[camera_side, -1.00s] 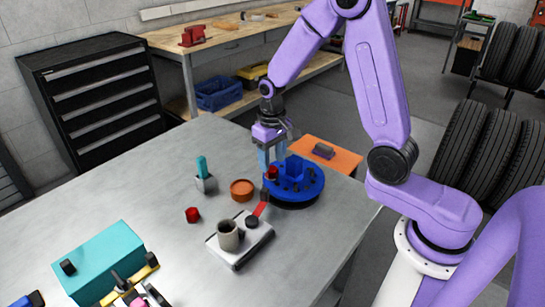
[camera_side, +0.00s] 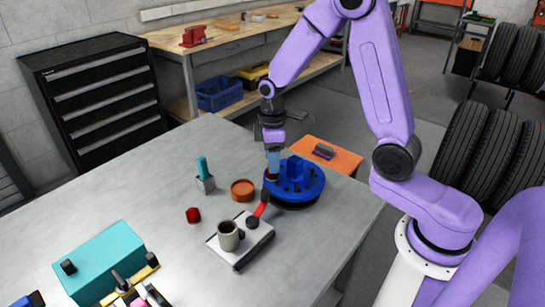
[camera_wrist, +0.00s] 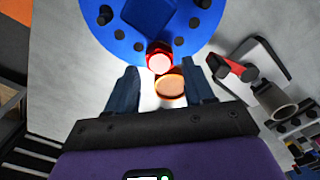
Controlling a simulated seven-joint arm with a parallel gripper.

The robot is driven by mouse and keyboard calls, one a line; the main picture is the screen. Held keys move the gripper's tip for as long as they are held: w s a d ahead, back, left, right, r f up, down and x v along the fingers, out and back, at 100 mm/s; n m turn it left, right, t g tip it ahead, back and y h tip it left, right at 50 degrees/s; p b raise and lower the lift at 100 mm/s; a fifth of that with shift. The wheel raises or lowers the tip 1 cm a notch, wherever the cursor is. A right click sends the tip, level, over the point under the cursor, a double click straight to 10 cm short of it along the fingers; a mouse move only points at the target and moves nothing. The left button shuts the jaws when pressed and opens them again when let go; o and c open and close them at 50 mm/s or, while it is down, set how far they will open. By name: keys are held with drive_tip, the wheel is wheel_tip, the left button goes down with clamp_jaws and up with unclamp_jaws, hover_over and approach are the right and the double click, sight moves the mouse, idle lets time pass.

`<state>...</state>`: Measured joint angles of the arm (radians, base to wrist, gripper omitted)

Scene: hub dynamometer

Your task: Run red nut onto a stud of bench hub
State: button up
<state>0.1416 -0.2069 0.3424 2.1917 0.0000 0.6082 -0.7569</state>
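The bench hub (camera_side: 309,190) is a round blue disc with a raised square centre and several dark studs. One red nut (camera_wrist: 159,58) sits at the hub's rim, where a stud would be; the stud under it is hidden. It also shows as a small dark red patch below my fingers in the side view (camera_side: 271,177). My gripper (camera_wrist: 161,68) points down over this nut. Its fingers stand apart, one on each side, with a visible gap to the nut in the wrist view. A second red nut (camera_side: 193,215) lies on the table, left of the hub.
An orange-brown round dish (camera_side: 243,189) stands close left of the hub. A grey-white box with a red lever (camera_side: 262,207) and a cup (camera_side: 229,236) is in front. A grey holder with a teal handle (camera_side: 203,168) and a teal case (camera_side: 98,262) are further left.

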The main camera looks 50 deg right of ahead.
drive_tip(key=n, duration=1.1)
idle(0.6)
drive_tip(key=shift+f, duration=1.7)
drive_tip(key=shift+c, duration=0.4)
